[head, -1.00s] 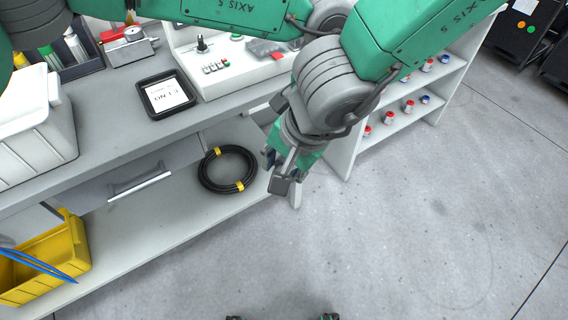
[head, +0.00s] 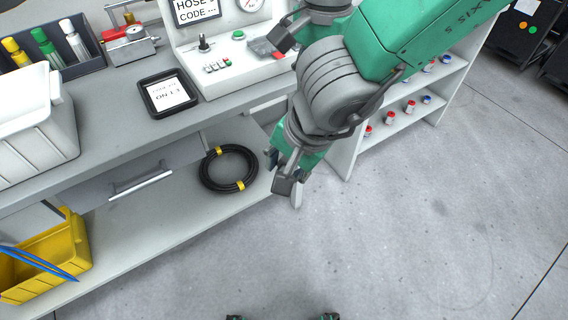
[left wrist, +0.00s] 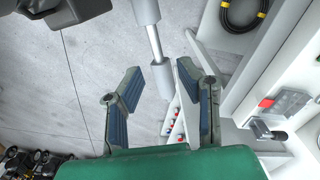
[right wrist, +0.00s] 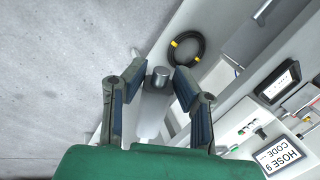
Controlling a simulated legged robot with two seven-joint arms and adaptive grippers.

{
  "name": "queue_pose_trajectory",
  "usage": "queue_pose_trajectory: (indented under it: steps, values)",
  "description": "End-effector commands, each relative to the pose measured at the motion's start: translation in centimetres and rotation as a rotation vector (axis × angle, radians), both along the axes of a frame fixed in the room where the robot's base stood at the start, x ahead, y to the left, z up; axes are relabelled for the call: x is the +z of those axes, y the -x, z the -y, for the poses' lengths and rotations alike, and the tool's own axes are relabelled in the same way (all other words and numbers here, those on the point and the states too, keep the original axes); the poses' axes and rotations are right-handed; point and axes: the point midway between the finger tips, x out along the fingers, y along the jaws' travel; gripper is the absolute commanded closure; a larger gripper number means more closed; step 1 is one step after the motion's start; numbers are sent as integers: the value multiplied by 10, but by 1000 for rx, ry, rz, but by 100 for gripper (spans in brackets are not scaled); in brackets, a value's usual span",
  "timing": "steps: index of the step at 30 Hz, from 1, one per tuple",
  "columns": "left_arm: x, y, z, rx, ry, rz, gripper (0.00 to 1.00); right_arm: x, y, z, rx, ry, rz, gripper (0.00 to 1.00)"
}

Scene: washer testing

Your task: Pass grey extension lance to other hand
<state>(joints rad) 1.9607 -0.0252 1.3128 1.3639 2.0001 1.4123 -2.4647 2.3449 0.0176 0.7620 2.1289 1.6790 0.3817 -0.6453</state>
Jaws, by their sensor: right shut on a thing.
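The grey extension lance (right wrist: 159,77) stands between the fingers of my right gripper (right wrist: 155,88), which is shut on it; its round end points toward the right wrist view. In the head view my right gripper (head: 287,175) hangs beside the bench, and I cannot make out the lance clearly there. In the left wrist view the lance (left wrist: 156,44) shows as a thin rod with thicker ends, beyond and between the fingertips of my left gripper (left wrist: 159,69). My left gripper is open and empty. In the head view its fingers are not clearly seen.
A black hose coil (head: 228,168) lies on the lower shelf (head: 180,220). The bench top carries a black tray (head: 146,94), a control panel (head: 245,72) and a white bin (head: 35,140). A yellow bin (head: 55,255) is at lower left.

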Motion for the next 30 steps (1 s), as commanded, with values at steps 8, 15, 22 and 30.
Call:
queue_pose_trajectory:
  steps: [8,15,22,30]
  values:
    - [10,-5,-6,36,-18,18,69,0,0,0,0,-1,1,100]
    - [-63,-38,-56,319,-130,205,69,0,0,0,0,0,0,100]
    - [-159,-63,-135,642,-159,486,69,0,0,0,0,0,0,100]
    - [-267,-6,-212,531,-21,665,69,0,0,0,1,0,2,100]
